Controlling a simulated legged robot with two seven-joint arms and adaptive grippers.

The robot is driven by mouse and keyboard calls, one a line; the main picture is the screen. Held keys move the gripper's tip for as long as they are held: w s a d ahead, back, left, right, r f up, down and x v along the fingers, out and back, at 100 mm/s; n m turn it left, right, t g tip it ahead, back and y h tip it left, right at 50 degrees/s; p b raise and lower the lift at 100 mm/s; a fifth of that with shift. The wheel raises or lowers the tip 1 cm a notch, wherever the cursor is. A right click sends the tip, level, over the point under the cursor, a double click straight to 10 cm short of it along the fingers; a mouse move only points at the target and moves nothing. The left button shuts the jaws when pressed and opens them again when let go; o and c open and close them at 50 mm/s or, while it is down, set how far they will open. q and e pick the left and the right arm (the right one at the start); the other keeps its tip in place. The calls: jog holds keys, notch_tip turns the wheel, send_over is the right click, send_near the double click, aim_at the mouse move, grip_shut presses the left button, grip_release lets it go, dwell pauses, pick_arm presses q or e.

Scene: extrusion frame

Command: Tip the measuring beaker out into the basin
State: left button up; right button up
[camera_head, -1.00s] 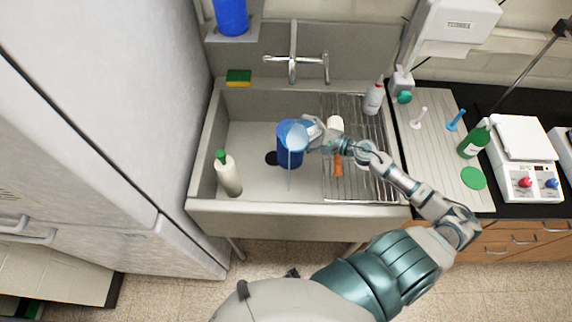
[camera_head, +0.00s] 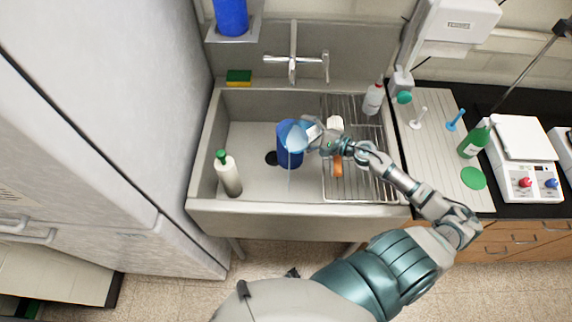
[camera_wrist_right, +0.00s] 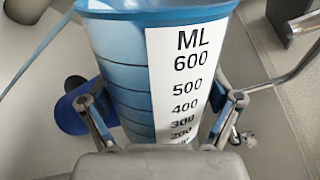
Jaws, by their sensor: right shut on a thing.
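The measuring beaker (camera_head: 297,138) is light blue with a white ML scale, which shows large in the right wrist view (camera_wrist_right: 180,75). My right gripper (camera_head: 316,133) is shut on it, with its fingers on either side of the beaker's body. The beaker is tilted, mouth to the left, above the basin (camera_head: 250,195). A thin pale-blue stream runs from its rim in both views. A dark blue cylinder (camera_head: 285,155) is below and partly hidden behind the beaker. The beaker's inside is not clear. My left gripper is not in view.
A wire rack (camera_head: 360,185) covers the right part, with an orange-handled item and a spray bottle (camera_head: 374,97). The faucet (camera_head: 293,62) is behind.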

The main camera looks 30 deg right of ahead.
jog(key=shift+a+f+n+h, duration=0.15)
jog(key=shift+n+h, duration=0.15)
jog(key=shift+n, duration=0.7)
dwell(2.1)
jog(key=shift+s+a+f+n, duration=0.15)
jog(key=shift+s+a+n, duration=0.3)
jog(key=shift+a+n, duration=0.3)
dwell(1.2)
jog(key=shift+s+a+r+n+h+p, duration=0.1)
jog(key=shift+a+r+n+h+p, duration=0.05)
jog(key=shift+r+n+p, duration=0.25)
jog(key=shift+s+a+r+n+h+p, duration=0.15)
jog(key=shift+r+n+p, duration=0.15)
jog(key=shift+n+p, duration=0.15)
dwell(0.8)
